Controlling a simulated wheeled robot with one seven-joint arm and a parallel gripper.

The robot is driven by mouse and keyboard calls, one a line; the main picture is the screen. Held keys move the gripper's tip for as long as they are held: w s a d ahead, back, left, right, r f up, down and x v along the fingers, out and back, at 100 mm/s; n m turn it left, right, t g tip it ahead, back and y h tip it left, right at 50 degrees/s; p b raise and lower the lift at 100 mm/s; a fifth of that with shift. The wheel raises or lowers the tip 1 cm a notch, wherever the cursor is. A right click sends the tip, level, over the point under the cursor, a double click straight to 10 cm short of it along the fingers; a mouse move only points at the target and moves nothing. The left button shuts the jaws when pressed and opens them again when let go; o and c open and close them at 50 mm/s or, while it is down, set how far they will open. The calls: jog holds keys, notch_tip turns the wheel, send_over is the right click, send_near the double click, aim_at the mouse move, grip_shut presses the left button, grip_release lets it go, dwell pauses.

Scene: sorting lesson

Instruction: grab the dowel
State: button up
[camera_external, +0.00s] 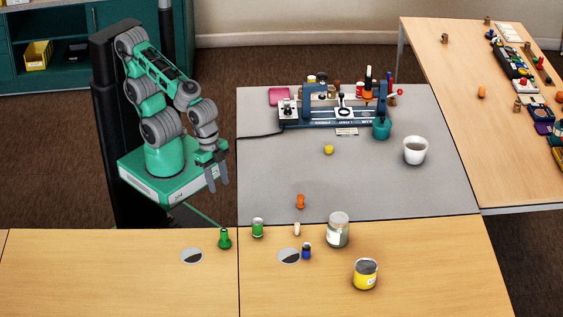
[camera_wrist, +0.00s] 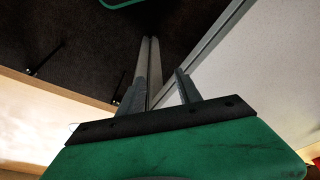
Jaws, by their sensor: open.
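My gripper (camera_external: 218,180) hangs at the left edge of the grey mat, pointing down, open with nothing between its fingers. In the wrist view, its two fingers (camera_wrist: 160,90) stand apart over dark floor and table edges, and no dowel shows there. A small pale upright peg (camera_external: 297,229), which looks most like the dowel, stands on the front wooden table just beyond the grey mat's front edge. It is to the right of and nearer the camera than my gripper, well apart from it. Its exact shape is too small to tell.
Near the peg stand a green jar (camera_external: 258,228), a blue bottle (camera_external: 306,251), a glass jar (camera_external: 338,231) and an orange piece (camera_external: 300,201). A green peg-like piece (camera_external: 224,239) is left. A blue machine (camera_external: 335,112) stands behind. The grey mat's left half (camera_external: 265,180) is clear.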

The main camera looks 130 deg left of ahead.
aim_at(297, 224)
jog(key=w+t, duration=0.1)
jog(key=w, duration=0.4)
jog(key=w+a+f+t+p, duration=0.1)
jog(key=w+t, duration=0.1)
jog(key=w, duration=0.3)
jog(key=w+t, duration=0.2)
jog(key=w, duration=0.2)
jog(key=shift+w+a+f+n+y+p, duration=0.15)
jog(key=shift+w+f+n+y+p, duration=0.15)
jog(key=shift+w+n+p, duration=0.1)
jog(key=w+t, duration=0.2)
jog(key=w, duration=0.3)
jog(key=w+a+t, duration=0.1)
jog(key=w+t, duration=0.1)
jog(key=w, duration=0.4)
jog(key=w+f+t, duration=0.1)
jog(key=w+t, duration=0.1)
jog(key=w, duration=0.3)
jog(key=shift+w+a+f, duration=0.1)
jog(key=shift+w+a, duration=0.05)
jog(key=shift+a, duration=0.2)
jog(key=shift+c, duration=0.2)
grip_shut()
